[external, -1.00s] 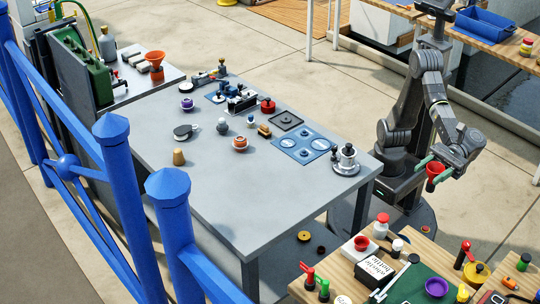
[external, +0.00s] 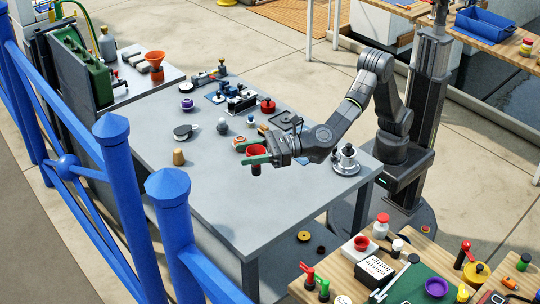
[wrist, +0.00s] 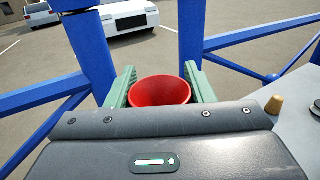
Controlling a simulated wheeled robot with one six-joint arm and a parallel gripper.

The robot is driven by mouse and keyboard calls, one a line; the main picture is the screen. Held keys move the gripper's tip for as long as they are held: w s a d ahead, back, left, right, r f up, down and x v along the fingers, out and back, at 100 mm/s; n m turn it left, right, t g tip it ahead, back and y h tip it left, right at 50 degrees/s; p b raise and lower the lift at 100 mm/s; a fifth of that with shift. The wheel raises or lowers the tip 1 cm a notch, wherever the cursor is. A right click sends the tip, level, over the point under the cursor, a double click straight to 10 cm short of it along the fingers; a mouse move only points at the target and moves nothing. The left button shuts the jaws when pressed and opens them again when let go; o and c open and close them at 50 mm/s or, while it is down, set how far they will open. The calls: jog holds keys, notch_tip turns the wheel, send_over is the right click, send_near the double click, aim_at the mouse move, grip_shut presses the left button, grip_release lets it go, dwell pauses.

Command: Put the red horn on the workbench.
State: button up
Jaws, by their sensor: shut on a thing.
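The red horn (external: 257,151) has a wide red bell facing up and a dark lower part. It is upright between the green fingers of my gripper (external: 256,159), over the grey workbench (external: 220,205). The wrist view shows the red bell (wrist: 160,91) between the two green fingers (wrist: 160,86), with the horn's lower part hidden. My gripper is shut on the horn. In the external view the horn's lower end looks close to the bench top, but I cannot tell whether it touches.
A tan wooden peg (external: 178,157) stands left of the horn. A dark round piece (external: 183,132), a purple piece (external: 187,104) and a silver winch (external: 346,160) are also on the bench. The front part of the bench is clear. A blue railing (external: 170,220) runs along the near left side.

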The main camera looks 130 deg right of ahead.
jog(key=w+d+h, duration=0.1)
jog(key=d, duration=0.7)
jog(key=d+f+m+g+h+p, duration=0.1)
jog(key=d, duration=0.6)
jog(key=w+d+m+p, duration=0.1)
jog(key=d, duration=0.7)
jog(key=shift+w+d+f+g+h, duration=0.3)
jog(key=shift+f+h, duration=0.05)
jog(key=shift+h, duration=0.05)
notch_tip(320, 180, down, 11)
jog(key=shift+d, duration=0.25)
jog(key=shift+f, duration=2.1)
jog(key=shift+b, duration=0.3)
jog(key=shift+f, duration=0.2)
jog(key=o, duration=1)
jog(key=shift+o, duration=0.2)
jog(key=shift+r, duration=0.2)
jog(key=b+v, duration=0.1)
jog(key=v, duration=1.1)
